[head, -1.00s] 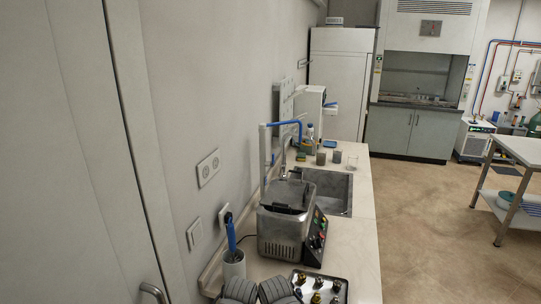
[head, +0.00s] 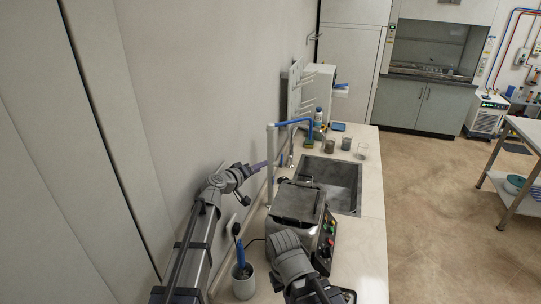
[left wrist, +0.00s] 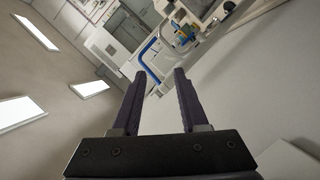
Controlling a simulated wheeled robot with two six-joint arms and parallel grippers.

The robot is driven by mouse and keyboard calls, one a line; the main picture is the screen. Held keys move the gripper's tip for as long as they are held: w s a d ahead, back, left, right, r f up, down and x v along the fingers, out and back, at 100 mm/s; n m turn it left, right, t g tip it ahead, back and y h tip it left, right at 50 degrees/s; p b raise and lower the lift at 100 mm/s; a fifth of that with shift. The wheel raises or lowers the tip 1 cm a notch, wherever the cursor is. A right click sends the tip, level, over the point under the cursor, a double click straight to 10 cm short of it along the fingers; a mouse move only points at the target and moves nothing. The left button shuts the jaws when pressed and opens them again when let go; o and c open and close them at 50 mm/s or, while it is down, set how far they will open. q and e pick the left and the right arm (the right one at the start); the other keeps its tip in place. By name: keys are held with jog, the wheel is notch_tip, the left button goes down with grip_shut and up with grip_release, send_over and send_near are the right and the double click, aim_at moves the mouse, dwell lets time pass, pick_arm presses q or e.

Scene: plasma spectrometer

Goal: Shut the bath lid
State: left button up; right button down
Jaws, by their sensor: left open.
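The bath (head: 298,228) is a boxy metal unit on the bench, with coloured knobs on its right-hand panel. Its grey lid (head: 298,200) shows as a flat panel at the top of the bath; its exact tilt is hard to tell. My left gripper (head: 272,162) is beyond the bath to the upper left, near the wall, with its dark purple fingers pointing right. In the left wrist view the fingers (left wrist: 160,74) are apart with nothing between them. My right arm shows at the bottom in front of the bath; its gripper fingers are not visible.
Small beakers (head: 346,143) stand farther back. The wall closes off the left side.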

pick_arm(q)
jog(key=b+x, duration=0.2)
jog(key=x, duration=0.5)
jog(key=shift+d, duration=0.2)
jog(key=shift+r, duration=0.15)
jog(key=shift+c, duration=0.7)
grip_shut()
dwell(0.5)
